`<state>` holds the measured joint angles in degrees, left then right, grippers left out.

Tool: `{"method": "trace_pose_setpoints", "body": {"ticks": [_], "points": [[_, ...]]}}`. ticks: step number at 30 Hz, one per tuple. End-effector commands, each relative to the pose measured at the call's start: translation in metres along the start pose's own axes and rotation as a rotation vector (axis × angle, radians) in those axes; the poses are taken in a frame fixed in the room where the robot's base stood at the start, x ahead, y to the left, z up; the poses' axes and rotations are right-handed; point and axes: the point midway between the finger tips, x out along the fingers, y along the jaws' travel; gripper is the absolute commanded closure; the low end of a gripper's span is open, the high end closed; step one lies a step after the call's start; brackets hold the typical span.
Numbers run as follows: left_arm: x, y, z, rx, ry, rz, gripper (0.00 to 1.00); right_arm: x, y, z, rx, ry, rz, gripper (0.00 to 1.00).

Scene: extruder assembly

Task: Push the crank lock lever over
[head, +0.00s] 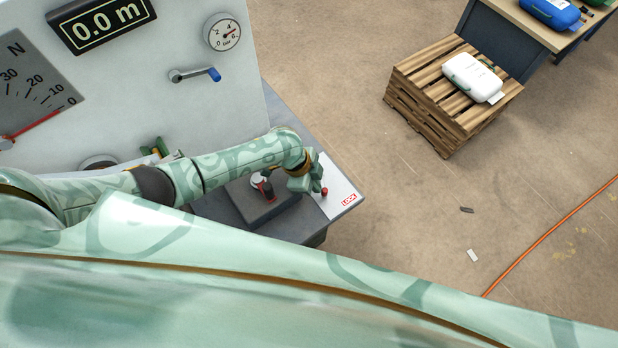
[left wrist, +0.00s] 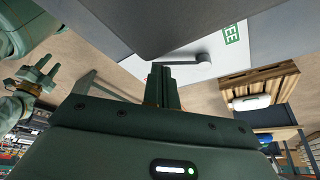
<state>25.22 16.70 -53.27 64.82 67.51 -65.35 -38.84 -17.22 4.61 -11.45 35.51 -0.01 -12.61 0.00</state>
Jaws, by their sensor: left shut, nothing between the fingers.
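The crank lock lever shows in the left wrist view as a grey bar (left wrist: 188,63) with a rounded end, on a pale plate near a green FREE label (left wrist: 232,34). In the head view a red knob (head: 324,191) stands on the plate beside my left gripper (head: 312,188), near the red LOCK label (head: 349,199). My left gripper is shut and empty; in the left wrist view its fingertips (left wrist: 161,68) are at the lever's left end. I cannot tell whether they touch it. My right gripper (left wrist: 32,78) shows at the left of the left wrist view, fingers apart.
A dark box with a red-marked part (head: 265,188) stands just left of my left gripper. The white panel (head: 150,95) with gauges and a blue-tipped handle (head: 197,75) rises behind.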

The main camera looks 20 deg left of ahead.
Motion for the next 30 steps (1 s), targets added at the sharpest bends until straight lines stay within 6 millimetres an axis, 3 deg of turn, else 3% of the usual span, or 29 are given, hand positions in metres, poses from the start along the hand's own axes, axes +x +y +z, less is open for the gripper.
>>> {"method": "trace_pose_setpoints", "body": {"ticks": [2, 14, 21, 30], "points": [[-0.001, 0.001, -0.006, -0.049, 0.002, -0.018, 1.00, -0.008, 0.000, -0.002, 0.000, 0.003, 0.000, 0.64], [0.010, -0.003, -0.026, -0.066, 0.001, -0.026, 1.00, -0.008, -0.001, -0.003, 0.001, 0.004, -0.001, 0.64], [0.011, -0.006, -0.036, -0.276, 0.000, -0.109, 1.00, -0.027, 0.001, -0.007, 0.001, 0.010, 0.002, 0.64], [0.016, -0.010, -0.039, -0.313, 0.001, -0.125, 1.00, -0.025, 0.001, -0.006, 0.000, 0.009, 0.001, 0.64]]}}
